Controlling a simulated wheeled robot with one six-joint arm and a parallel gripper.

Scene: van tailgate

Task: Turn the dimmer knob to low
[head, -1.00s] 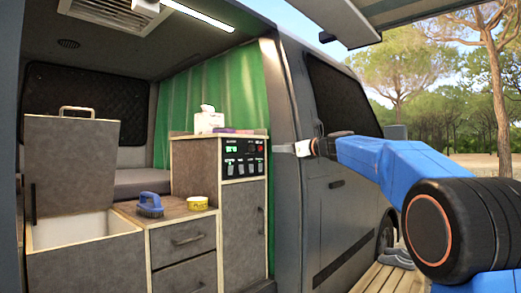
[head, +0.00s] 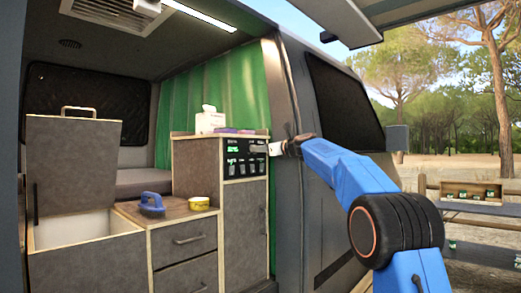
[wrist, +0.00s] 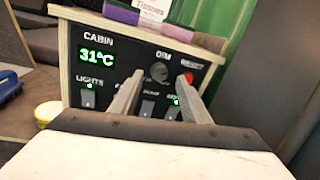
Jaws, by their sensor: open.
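The dimmer knob (wrist: 158,71) is a dark round knob under the "DIM" label on the black control panel (head: 245,160). In the wrist view it stands beyond and roughly between my two fingertips, apart from them as far as I can see. My gripper (wrist: 162,84) is open and empty, pointing at the panel. In the head view my gripper (head: 272,148) is at the right edge of the panel's cabinet. The knob's pointer direction is too small to read.
A red button (wrist: 188,78) sits just right of the knob. Switches including a lights switch (wrist: 88,98) line the row below, partly hidden by my fingers. A green display (wrist: 97,57) reads 31°C. A tissue box (head: 210,121) stands on the cabinet top; the van's side lies right.

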